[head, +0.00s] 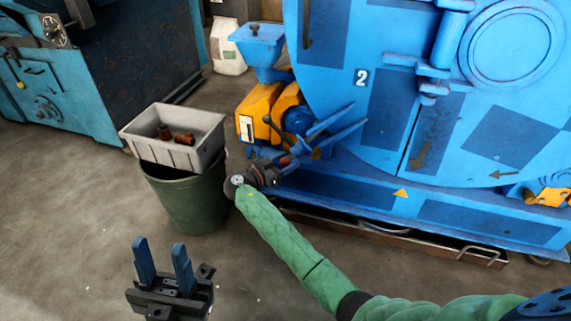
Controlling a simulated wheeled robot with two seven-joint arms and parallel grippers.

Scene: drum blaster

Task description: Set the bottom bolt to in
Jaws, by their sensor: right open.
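The big blue drum blaster (340,60) fills the right of the head view. On its front, a blue latch-like fitting (428,92) sits low beside the round door boss. I cannot tell surely whether this is the bottom bolt or how it is set. My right gripper (361,112) is at the end of the green arm, in front of the machine's lower left part. Its two blue fingers point up and right, apart and empty, left of that fitting. My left gripper (164,254) is at the lower left, fingers upright and apart, empty, far from the machine.
A green bin (190,200) carries a grey tray (207,138) with brown pieces (184,138). A blue hopper (258,45) and yellow housing (254,112) adjoin the machine. Another blue machine (100,60) stands at the left. The floor (70,220) is open at the lower left.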

